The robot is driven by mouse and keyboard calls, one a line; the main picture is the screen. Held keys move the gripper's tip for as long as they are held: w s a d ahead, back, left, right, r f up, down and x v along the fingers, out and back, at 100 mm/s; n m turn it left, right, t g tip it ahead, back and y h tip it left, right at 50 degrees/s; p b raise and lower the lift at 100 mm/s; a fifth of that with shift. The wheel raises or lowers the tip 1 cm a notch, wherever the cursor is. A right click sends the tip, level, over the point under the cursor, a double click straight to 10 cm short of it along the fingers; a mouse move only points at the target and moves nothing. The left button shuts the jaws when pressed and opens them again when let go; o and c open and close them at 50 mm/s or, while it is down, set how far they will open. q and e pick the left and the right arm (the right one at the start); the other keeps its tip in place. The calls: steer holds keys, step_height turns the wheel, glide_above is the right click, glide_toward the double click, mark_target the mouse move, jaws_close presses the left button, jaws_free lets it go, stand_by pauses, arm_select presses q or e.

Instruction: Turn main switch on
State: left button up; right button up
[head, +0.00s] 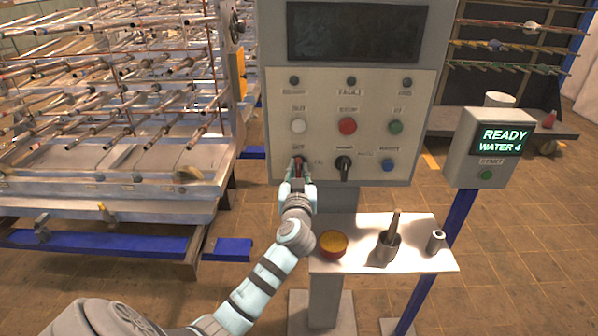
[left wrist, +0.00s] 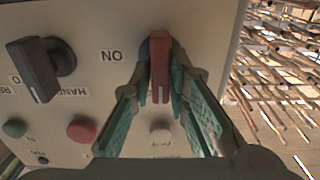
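The main switch is a red handle (left wrist: 160,68) on the light control panel (head: 420,115). The handle also shows in the head view (head: 298,168), mostly covered by my gripper. In the left wrist view an upside-down ON label (left wrist: 112,56) is to the left of the handle. The handle's bar runs toward the white button (left wrist: 160,132), not toward ON. My left gripper (left wrist: 161,88) has one teal finger on each side of the handle, close against it, and appears shut on it. My right gripper is not in view.
A black selector knob (head: 343,166) sits beside the switch, with red (head: 347,126), green (head: 395,127) and blue (head: 389,165) buttons around. A READY display (head: 506,138) stands right.

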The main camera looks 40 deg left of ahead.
arm_select(q)
jaws_close()
steer(key=shift+m, duration=0.4)
steer(key=m, duration=0.3)
steer(key=shift+p, duration=0.35)
steer(key=m+p, duration=0.1)
steer(key=m, duration=0.4)
steer(key=shift+w+d, duration=0.1)
steer(key=shift+d, duration=0.05)
steer(key=shift+f+m+p, duration=0.15)
steer(key=shift+m+p, duration=0.65)
steer(key=shift+m, duration=1.45)
steer(key=shift+f+m+p, duration=0.15)
steer(key=shift+m+p, duration=0.6)
steer(key=shift+m, duration=1.5)
